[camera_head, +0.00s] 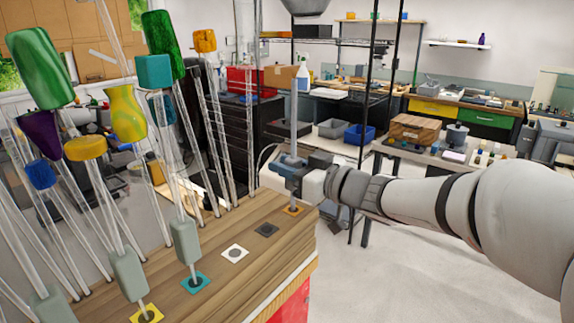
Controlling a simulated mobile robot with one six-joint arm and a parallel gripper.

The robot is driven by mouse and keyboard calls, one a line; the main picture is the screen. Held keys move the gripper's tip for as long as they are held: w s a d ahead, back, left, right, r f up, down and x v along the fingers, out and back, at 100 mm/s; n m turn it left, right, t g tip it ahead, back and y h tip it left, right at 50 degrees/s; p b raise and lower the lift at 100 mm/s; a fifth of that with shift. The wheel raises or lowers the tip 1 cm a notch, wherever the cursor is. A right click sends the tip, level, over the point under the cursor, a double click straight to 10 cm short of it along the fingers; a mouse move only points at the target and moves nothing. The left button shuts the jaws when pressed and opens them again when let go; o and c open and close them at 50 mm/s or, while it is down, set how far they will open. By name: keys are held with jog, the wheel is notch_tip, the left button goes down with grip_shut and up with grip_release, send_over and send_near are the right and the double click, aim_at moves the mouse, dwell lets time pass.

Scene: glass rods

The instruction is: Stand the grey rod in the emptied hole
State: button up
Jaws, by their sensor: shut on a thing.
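My gripper (290,166) is shut on the grey rod (294,115), low on its shaft.
Tall glass rods with coloured heads crowd the left. One stands at the teal-marked hole (195,282), another at the yellow-marked hole (147,314). A black shelf rack (390,80) stands behind my gripper. The floor (430,255) at right is clear.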

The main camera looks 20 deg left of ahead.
jog(key=shift+f, duration=0.1)
jog(key=o, duration=1.1)
jog(key=shift+d, duration=0.1)
jog(key=d+f+m+t+h, duration=0.4)
jog(key=d+h, duration=0.4)
jog(key=d, duration=0.6)
jog(key=d+f+m+t+h, duration=0.2)
jog(key=d+f+m+h, duration=0.35)
jog(key=d, duration=0.75)
jog(key=s+d+f+m+g+h, duration=0.1)
jog(key=s+f+g, duration=0.2)
jog(key=s, duration=0.3)
jog(key=s+d+f+m+g+h, duration=0.1)
jog(key=s+d+f+g, duration=0.1)
jog(key=s, duration=0.5)
jog(key=s+d+f+m+g+h, duration=0.1)
jog(key=s+f+m+g, duration=0.1)
jog(key=s+f+g, duration=0.3)
jog(key=shift+s+d+f+b, duration=0.15)
jog(key=shift+s, duration=0.3)
jog(key=shift+s+d+f+b, duration=0.15)
jog(key=shift+s, duration=0.25)
